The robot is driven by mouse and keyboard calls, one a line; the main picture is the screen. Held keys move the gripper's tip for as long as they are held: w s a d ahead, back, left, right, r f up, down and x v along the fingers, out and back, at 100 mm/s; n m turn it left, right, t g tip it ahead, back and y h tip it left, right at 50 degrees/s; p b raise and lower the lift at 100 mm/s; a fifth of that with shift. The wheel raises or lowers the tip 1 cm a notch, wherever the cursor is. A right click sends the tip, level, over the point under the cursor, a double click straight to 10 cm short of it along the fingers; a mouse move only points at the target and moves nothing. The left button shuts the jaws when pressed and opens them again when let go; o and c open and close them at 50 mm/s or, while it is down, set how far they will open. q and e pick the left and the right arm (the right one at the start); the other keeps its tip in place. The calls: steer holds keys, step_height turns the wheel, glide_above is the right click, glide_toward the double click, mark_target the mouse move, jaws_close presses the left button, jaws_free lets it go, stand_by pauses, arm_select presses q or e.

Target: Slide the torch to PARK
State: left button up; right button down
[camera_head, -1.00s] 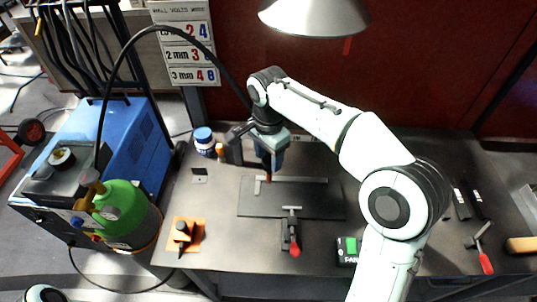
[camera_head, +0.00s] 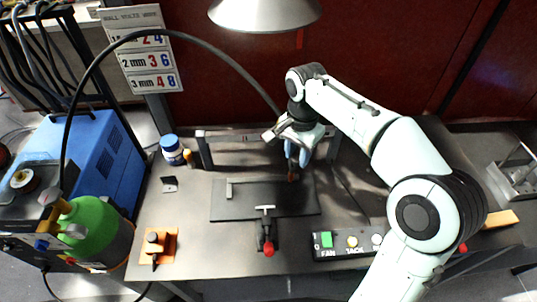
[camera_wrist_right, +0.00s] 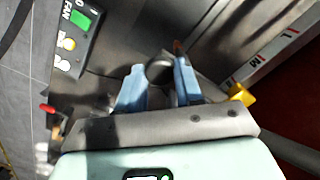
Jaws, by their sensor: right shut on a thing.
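My right gripper (camera_head: 297,150) is shut on the torch (camera_head: 292,172) and holds it above the right part of the dark plate (camera_head: 255,210). The torch's copper-coloured tip points down. A black cable arches from the left to the torch. In the right wrist view the blue fingers of my right gripper (camera_wrist_right: 158,88) stand on either side of the dark round torch body (camera_wrist_right: 160,68). I cannot read any PARK label. My left gripper is not in view.
A grey rail (camera_head: 245,133) on posts stands behind the plate. A red-tipped clamp (camera_head: 267,235) sits at the plate's front edge. A switch box (camera_head: 345,243) lies at front right, an orange block (camera_head: 153,245) at front left. A blue-capped jar (camera_head: 172,150) stands at back left.

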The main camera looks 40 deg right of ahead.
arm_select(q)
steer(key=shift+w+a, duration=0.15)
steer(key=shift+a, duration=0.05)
arm_select(e)
steer(key=s+d, duration=0.4)
steer(key=d, duration=0.3)
steer(key=shift+s+d, duration=0.25)
steer(key=shift+s, duration=0.05)
steer(key=c, duration=0.8)
jaws_free()
steer(key=shift+d, duration=0.1)
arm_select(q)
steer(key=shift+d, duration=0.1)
arm_select(e)
steer(key=shift+o, duration=0.3)
steer(key=shift+s, duration=0.1)
steer(key=shift+r, duration=0.1)
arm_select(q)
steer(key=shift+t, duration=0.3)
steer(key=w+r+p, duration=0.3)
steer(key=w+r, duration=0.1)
arm_select(e)
step_height(320, 180, up, 13)
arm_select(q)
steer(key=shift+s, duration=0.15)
arm_select(e)
steer(key=shift+r, duration=0.1)
